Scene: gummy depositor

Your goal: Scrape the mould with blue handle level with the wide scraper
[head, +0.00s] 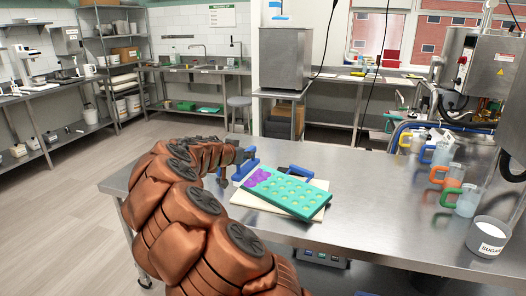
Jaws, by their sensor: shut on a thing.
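The teal mould (290,197) lies slantwise on the steel table, with rows of pale round cavities. Purple stuff (258,178) covers its left end. A blue handle (304,171) shows at its far edge. My gripper (243,158) is at the far left corner of the mould, small and partly hidden behind my arm. It is shut on a blue tool (245,170), seemingly the wide scraper, held close to the purple end. I cannot tell whether the scraper's edge touches the mould.
A cream board (313,214) lies under the mould. Several jugs with coloured handles, one orange (451,188), and a sugar tub (488,237) stand at the right, below a steel machine (490,85). The table (375,205) between is clear.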

